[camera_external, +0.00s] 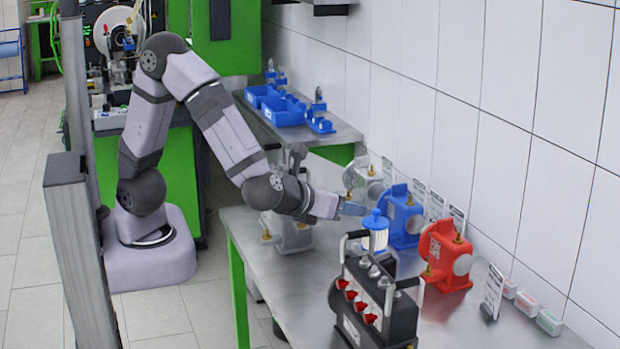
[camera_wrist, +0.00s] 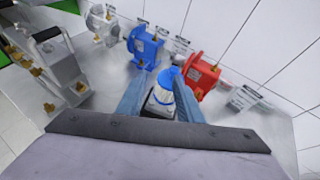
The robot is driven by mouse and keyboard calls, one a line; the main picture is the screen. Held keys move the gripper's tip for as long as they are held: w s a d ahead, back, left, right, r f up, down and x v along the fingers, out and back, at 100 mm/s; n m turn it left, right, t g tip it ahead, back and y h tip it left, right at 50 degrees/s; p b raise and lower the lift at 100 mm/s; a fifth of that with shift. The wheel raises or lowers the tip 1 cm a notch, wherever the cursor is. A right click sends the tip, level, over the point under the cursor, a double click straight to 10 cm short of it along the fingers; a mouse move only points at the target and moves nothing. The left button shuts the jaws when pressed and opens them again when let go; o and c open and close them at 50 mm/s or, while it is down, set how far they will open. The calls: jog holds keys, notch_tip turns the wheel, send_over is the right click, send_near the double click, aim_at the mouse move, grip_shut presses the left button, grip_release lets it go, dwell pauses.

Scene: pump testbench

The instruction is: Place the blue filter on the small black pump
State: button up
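The blue filter (camera_external: 376,238) has a blue cap and a pale, clear-looking body. It stands upright behind the black unit in the external view, and its base is hidden. In the wrist view the filter (camera_wrist: 161,97) shows between my two blue fingers. My gripper (camera_external: 353,209) points toward it from the left, near its cap. The fingers look spread (camera_wrist: 160,98), and I see no clear contact. A black unit (camera_external: 375,305) with red knobs and handles stands at the table's front; a rounded black part shows at its left. I cannot tell whether this includes the small black pump.
A blue pump (camera_external: 403,217) stands behind the filter and a red pump (camera_external: 447,258) to its right. Grey pumps (camera_external: 290,232) stand at the left. Small signs (camera_external: 492,291) and boxes (camera_external: 549,321) line the wall. The table's right front (camera_external: 470,325) is clear.

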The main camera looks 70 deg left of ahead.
jog(key=s+a+f+n+g+y, duration=0.1)
jog(key=s+a+f+n+g, duration=0.3)
jog(key=a+n, duration=0.25)
jog(key=s+a+f+n+g, duration=0.3)
jog(key=s+a+n+g, duration=0.15)
jog(key=a+n, duration=0.2)
jog(key=s+f+n+g+h, duration=0.3)
jog(key=s+n+h, duration=0.4)
jog(key=n, duration=1)
jog(key=shift+s+f, duration=0.65)
jog(key=shift+s, duration=0.6)
jog(key=shift+a, duration=0.1)
